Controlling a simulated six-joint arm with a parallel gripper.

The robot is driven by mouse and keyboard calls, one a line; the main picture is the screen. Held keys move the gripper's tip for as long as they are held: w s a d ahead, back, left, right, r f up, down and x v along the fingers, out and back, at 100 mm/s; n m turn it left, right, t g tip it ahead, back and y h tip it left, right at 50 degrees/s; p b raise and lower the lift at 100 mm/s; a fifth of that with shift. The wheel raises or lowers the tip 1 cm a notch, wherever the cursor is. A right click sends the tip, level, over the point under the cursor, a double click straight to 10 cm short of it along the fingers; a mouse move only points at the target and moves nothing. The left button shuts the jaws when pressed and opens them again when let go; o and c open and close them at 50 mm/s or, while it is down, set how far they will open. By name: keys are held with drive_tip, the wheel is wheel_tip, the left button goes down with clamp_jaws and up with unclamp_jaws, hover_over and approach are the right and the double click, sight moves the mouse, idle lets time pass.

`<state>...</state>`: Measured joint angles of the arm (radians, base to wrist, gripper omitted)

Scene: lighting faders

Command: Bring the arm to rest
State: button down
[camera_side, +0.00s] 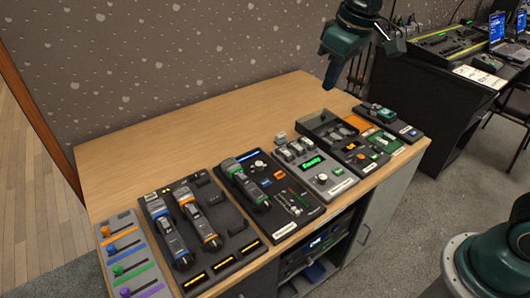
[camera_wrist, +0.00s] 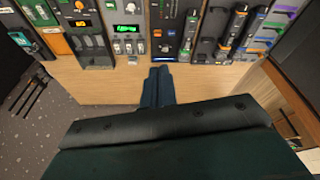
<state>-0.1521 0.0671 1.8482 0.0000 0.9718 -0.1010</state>
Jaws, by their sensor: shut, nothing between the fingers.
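My gripper (camera_side: 331,76) is at the upper right in the side view, dark green and pointing down. It hangs above the far right part of the wooden table (camera_side: 165,140), apart from every panel. It is shut and empty. In the wrist view the closed fingers (camera_wrist: 161,73) reach up the middle of the picture, over bare wood just short of the row of panels. My own wrist body fills the bottom of that view.
A row of control panels lines the table's front: coloured faders (camera_side: 124,258), blue and orange handled units (camera_side: 196,225), a green display panel (camera_side: 312,164) and an open grey tray (camera_side: 318,128). Bare wood lies behind them. A desk with laptops (camera_side: 499,32) stands at right.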

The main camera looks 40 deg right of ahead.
drive_tip(key=s+d+m+t, duration=0.1)
drive_tip(key=s+d, duration=0.2)
drive_tip(key=s, duration=0.8)
drive_tip(key=s+d+m+t, duration=0.1)
drive_tip(key=s+d+m, duration=0.1)
drive_tip(key=s, duration=0.9)
drive_tip(key=shift+s+d+f+t, duration=0.3)
drive_tip(key=shift+d+f, duration=0.1)
drive_tip(key=shift+d, duration=0.2)
